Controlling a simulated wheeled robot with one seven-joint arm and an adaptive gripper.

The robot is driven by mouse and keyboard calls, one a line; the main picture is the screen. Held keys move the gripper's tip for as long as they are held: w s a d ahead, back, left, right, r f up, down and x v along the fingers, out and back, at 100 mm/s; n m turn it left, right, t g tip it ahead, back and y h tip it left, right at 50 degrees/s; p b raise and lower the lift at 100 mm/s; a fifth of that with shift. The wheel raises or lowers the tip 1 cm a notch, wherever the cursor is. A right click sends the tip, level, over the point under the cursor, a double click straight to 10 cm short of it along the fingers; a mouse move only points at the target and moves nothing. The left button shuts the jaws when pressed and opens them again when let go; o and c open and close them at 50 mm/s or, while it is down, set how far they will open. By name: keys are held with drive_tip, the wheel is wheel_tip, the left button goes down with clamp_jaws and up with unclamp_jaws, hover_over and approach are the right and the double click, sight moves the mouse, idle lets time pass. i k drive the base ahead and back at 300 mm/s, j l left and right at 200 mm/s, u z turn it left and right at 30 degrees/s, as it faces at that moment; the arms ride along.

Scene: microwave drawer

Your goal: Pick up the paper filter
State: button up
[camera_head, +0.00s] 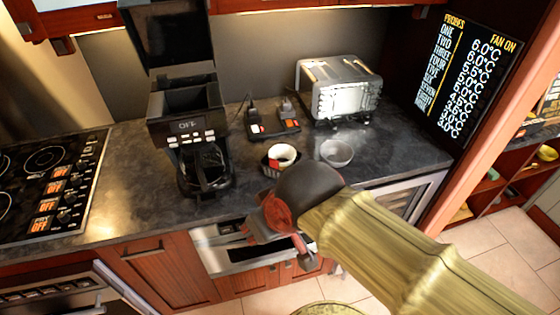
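A pale grey, round, cup-shaped thing (337,153), which looks like the paper filter, stands on the dark counter in front of the toaster. To its left is a small dark holder with a white round rim (282,156); I cannot tell whether that white part is paper too. My gripper (279,246) is in front of the counter's edge, below and nearer than both. Its fingers look spread apart with nothing seen between them. My arm comes in from the lower right and hides part of the counter's front edge.
A black coffee maker (188,130) with its lid up and a carafe stands at left. A toaster (338,88) is at the back, with small dark devices (270,122) beside it. A stove (50,185) is far left. A drawer appliance (232,248) sits under the counter.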

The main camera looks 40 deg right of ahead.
sight(286, 155)
drive_tip(key=i+j, duration=0.1)
drive_tip(key=j, duration=0.3)
drive_tip(key=i+j, duration=0.15)
drive_tip(key=j, duration=0.25)
drive_tip(key=i+j, duration=0.1)
drive_tip(key=j, duration=0.3)
drive_tip(key=j+z, duration=0.15)
drive_tip(key=z, duration=0.3)
drive_tip(key=j+z, duration=0.15)
drive_tip(key=z, duration=0.35)
drive_tip(key=j+z, duration=0.15)
drive_tip(key=z, duration=0.3)
drive_tip(key=j+z, duration=0.15)
drive_tip(key=z, duration=0.35)
